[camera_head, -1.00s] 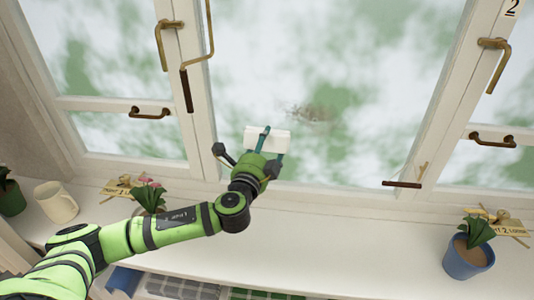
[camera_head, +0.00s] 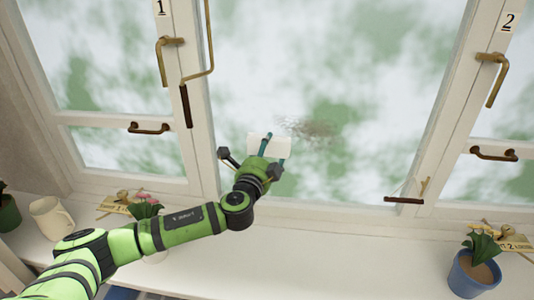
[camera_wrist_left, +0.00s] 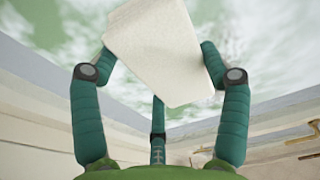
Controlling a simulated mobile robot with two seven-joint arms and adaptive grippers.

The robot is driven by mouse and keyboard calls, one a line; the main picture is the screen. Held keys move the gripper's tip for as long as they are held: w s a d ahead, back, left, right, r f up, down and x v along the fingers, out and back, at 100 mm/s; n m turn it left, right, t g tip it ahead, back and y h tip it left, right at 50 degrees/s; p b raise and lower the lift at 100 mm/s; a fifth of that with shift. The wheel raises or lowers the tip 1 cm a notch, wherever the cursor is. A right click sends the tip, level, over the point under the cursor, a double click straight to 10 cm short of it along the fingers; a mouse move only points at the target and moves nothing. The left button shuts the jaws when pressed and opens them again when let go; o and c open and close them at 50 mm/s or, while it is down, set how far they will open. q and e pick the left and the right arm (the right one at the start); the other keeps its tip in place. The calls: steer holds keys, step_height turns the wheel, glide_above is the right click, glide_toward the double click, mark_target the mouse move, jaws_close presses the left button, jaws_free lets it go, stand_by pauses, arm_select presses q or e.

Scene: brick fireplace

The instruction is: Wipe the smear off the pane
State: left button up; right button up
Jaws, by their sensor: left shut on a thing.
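The smear (camera_head: 306,129) is a brownish-grey patch on the large middle pane (camera_head: 370,70). My left gripper (camera_head: 267,143) is shut on a white block-like wiper (camera_head: 258,146), just left of and slightly below the smear. In the left wrist view the white wiper (camera_wrist_left: 155,45) sits between the fingers (camera_wrist_left: 155,65), with the pane beyond it. I cannot tell whether the wiper touches the pane. My right gripper is not in view.
A white sill (camera_head: 330,255) runs below the window. A cream mug (camera_head: 52,217), a pink-flowered plant (camera_head: 146,207) and a blue potted plant (camera_head: 472,273) stand on it. Brass handles (camera_head: 492,78) stick out from the frames.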

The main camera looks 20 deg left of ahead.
mark_target(280, 154)
arm_select(q)
steer(key=shift+w+a+b, duration=0.25)
steer(key=shift+w+b, duration=0.05)
steer(key=shift+w, duration=0.6)
steer(key=shift+w+d, duration=0.2)
steer(key=shift+d, duration=0.7)
steer(key=shift+w+d, duration=0.2)
steer(key=shift+d, duration=0.7)
steer(key=shift+w+d, duration=0.25)
steer(key=shift+d, duration=0.35)
steer(key=shift+w+d, duration=0.2)
steer(key=shift+d, duration=0.4)
steer(key=shift+w+d+r+b, duration=0.1)
steer(key=shift+w+d+b, duration=0.2)
steer(key=shift+d, duration=0.7)
steer(key=shift+w+d+r+b, duration=0.15)
steer(key=shift+w+d, duration=0.15)
steer(key=shift+d, duration=0.7)
